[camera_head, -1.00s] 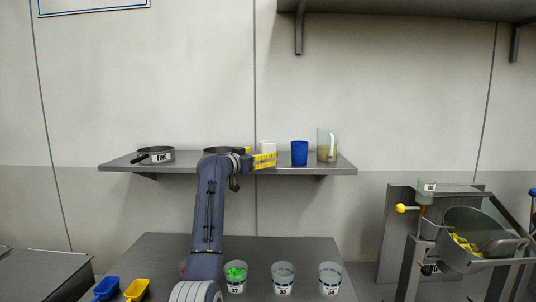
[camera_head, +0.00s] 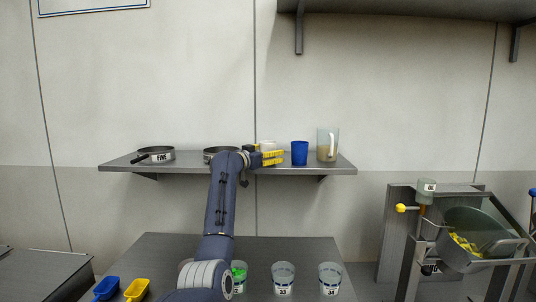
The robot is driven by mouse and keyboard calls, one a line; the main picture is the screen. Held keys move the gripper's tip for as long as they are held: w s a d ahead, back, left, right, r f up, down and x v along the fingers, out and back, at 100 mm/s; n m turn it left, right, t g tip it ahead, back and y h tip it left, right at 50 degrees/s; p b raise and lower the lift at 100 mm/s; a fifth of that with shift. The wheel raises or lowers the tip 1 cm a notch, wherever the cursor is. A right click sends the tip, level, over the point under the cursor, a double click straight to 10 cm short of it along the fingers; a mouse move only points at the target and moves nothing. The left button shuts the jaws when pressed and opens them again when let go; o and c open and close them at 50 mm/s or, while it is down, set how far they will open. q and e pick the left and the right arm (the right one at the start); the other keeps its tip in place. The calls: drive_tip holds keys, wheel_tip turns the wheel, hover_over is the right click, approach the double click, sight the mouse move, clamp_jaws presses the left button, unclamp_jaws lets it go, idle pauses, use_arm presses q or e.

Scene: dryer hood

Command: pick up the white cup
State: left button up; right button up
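The white cup (camera_head: 268,145) stands on the wall shelf (camera_head: 210,168). Only its upper part shows. My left gripper (camera_head: 275,158) is at the shelf with its yellow fingers pointing right, in front of the cup in the picture, covering its lower part. The two fingers show one above the other with a narrow gap between them, so it looks open. I see nothing held in it, and I cannot tell whether it touches the cup. My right gripper is not in view.
A blue cup (camera_head: 300,153) and a pitcher (camera_head: 328,146) stand right of the white cup. Two dark pans, one labelled FINE (camera_head: 156,154) and another (camera_head: 220,154), are to the left. Several labelled cups, including one marked 33 (camera_head: 283,278), stand on the table below.

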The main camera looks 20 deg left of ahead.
use_arm(q)
drive_tip(key=c, duration=1.4)
drive_tip(key=shift+r, duration=0.2)
wheel_tip(320, 180, up, 20)
drive_tip(key=shift+f, duration=0.15)
